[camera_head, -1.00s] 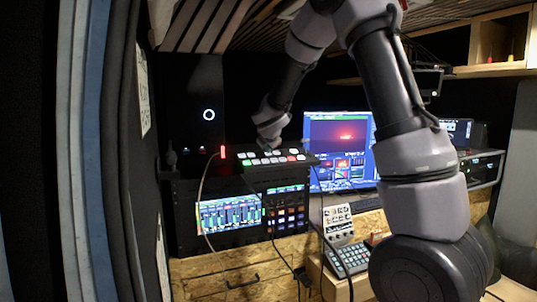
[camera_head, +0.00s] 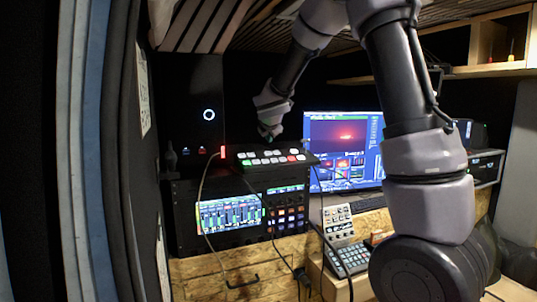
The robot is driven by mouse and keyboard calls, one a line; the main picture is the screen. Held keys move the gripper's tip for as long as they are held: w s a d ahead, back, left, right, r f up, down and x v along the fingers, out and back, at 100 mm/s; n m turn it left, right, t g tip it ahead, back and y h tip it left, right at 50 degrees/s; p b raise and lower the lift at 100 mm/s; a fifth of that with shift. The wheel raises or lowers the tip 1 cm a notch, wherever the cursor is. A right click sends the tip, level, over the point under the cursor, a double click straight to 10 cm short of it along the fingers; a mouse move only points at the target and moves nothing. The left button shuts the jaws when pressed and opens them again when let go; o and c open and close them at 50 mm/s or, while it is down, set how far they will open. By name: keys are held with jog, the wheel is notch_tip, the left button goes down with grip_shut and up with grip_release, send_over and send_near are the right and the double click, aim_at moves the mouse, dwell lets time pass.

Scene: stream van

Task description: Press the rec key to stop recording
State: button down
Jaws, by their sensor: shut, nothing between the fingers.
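A dark switcher panel (camera_head: 241,171) with rows of lit keys sits on top of the rack at centre-left. Most keys are white, with green ones at the left and a red key (camera_head: 291,158) in the front row near the right end. I cannot read which key is marked rec. My gripper (camera_head: 269,138) points down above the back part of the panel, just behind the key rows. It looks shut and holds nothing. A small gap seems to show between its tip and the keys. The fingertips are small and dark in this view.
A monitor (camera_head: 342,140) stands right of the panel, behind my arm. Below the panel are a rack screen (camera_head: 229,214) and a lit button grid (camera_head: 287,210). A keypad (camera_head: 348,258) and a small mixer (camera_head: 338,222) sit lower right. A cable hangs at the panel's left.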

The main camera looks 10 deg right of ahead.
jog(key=shift+s+r, duration=0.15)
jog(key=shift+r, duration=0.45)
jog(key=shift+s+r, duration=0.15)
jog(key=shift+r, duration=0.45)
jog(key=shift+d, duration=0.1)
jog(key=s+d+r+m+g+h, duration=0.2)
jog(key=s+d+r+m, duration=0.2)
jog(key=s+d+m, duration=1)
jog(key=s+a+f+m+g+y, duration=0.1)
jog(key=s+a+m+y, duration=0.2)
jog(key=s+m, duration=0.4)
jog(key=s+a+f+m+g+y, duration=0.1)
jog(key=s+a+m, duration=0.4)
jog(key=s, duration=1.1)
jog(key=shift+s+m+y, duration=0.3)
jog(key=shift+m+y, duration=0.6)
jog(key=shift+m, duration=0.1)
jog(key=shift+d+f, duration=0.1)
